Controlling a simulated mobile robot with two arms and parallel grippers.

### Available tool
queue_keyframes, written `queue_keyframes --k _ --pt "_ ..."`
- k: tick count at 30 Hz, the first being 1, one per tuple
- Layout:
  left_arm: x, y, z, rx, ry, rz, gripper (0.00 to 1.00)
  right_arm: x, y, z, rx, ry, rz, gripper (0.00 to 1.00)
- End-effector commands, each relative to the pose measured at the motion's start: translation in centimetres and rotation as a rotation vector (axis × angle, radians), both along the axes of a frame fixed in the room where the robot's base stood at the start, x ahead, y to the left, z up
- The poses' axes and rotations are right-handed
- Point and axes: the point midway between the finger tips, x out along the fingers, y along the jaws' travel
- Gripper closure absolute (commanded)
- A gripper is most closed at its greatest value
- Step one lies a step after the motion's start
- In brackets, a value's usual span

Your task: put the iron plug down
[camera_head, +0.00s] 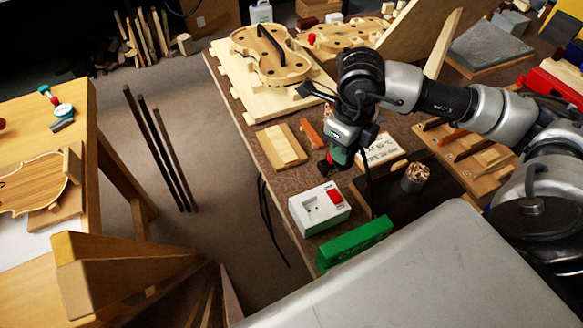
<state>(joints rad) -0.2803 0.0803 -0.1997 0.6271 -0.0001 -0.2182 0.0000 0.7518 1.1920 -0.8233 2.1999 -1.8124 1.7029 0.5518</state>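My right gripper (331,166) points down over the bench, beyond the white box with a red switch (320,208). Green, red and dark parts show at its lower end. A dark lump there may be the iron plug, but it is too small and dark to tell it from the fingers. Whether the fingers are open or shut is not clear. A black cable (368,185) hangs just right of the gripper; where its upper end joins is hidden. My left gripper is not in view.
A green block (354,244) stands in front of the white box. A wood block (280,147) and violin body (270,54) lie beyond. Dark cables (266,215) hang off the bench's left edge.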

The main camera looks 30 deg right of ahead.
Motion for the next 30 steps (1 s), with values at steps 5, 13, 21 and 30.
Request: queue_keyframes --k 5,13,21,30 --pt "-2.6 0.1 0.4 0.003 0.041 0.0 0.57 2.2 2.2 -1.6 0.004 0.003 0.009 0.97" --pt "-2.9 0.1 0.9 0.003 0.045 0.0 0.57 6.7 6.1 -5.3 0.003 0.002 0.006 0.97" --pt "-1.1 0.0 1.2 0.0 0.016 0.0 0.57 8.5 7.5 -6.9 0.0 0.001 0.005 0.97" --pt "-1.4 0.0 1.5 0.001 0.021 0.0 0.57 8.5 7.5 -10.6 0.0 0.002 0.004 0.97"
